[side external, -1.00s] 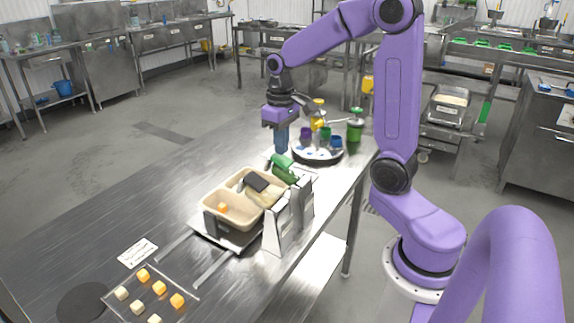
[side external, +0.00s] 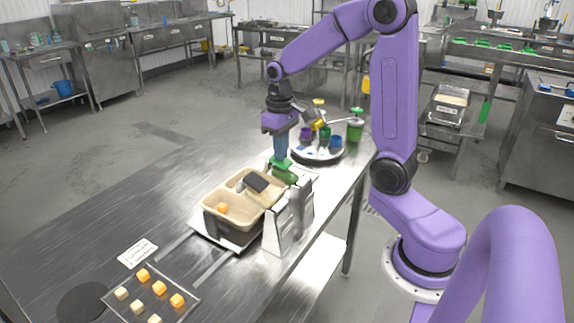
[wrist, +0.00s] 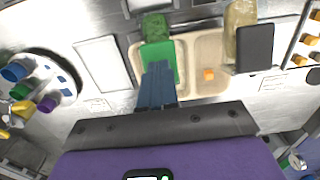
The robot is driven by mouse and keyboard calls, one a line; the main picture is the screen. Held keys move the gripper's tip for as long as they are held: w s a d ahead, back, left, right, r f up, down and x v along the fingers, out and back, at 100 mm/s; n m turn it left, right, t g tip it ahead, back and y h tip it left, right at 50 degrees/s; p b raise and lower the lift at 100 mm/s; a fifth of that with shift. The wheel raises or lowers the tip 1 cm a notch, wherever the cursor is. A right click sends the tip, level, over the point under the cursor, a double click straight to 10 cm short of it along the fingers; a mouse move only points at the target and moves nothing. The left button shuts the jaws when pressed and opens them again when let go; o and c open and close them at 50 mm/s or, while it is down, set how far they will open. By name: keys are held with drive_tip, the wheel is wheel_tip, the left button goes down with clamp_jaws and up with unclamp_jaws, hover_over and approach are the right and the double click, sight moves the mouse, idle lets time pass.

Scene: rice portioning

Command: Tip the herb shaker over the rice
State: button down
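The herb shaker (side external: 286,175) has a green lid and a darker green body. It leans in a metal stand at the far end of the beige tray (side external: 211,199). In the wrist view its lid (wrist: 160,52) is just beyond my blue fingers. My gripper (side external: 281,156) points down at the lid, touching or nearly touching it. The fingers look close together, but whether they grip the lid is unclear. A second shaker with a black lid (side external: 256,182) and tan body (wrist: 240,15) leans over the tray. An orange cube (side external: 222,208) is in the tray. I cannot make out the rice clearly.
The metal stand (side external: 292,217) is on the right of the tray. A round tray (side external: 318,154) with coloured bottles is behind. A clear tray (side external: 180,308) with several cubes and a white card (side external: 138,253) are at the front left.

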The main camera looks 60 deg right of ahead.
sight(276, 161)
drive_tip(key=shift+w+f, duration=0.25)
drive_tip(key=shift+f, duration=0.45)
drive_tip(key=shift+w+f, duration=0.25)
drive_tip(key=shift+f, duration=0.5)
drive_tip(key=shift+w+f, duration=0.25)
drive_tip(key=shift+f, duration=0.45)
drive_tip(key=shift+r, duration=0.1)
drive_tip(key=shift+s+r, duration=0.25)
drive_tip(key=shift+r, duration=0.75)
drive_tip(key=shift+s+r, duration=0.3)
drive_tip(key=shift+r, duration=0.65)
drive_tip(key=shift+s+r, duration=0.25)
drive_tip(key=shift+r, duration=0.75)
wheel_tip(276, 161, up, 6)
drive_tip(key=shift+f, duration=3.05)
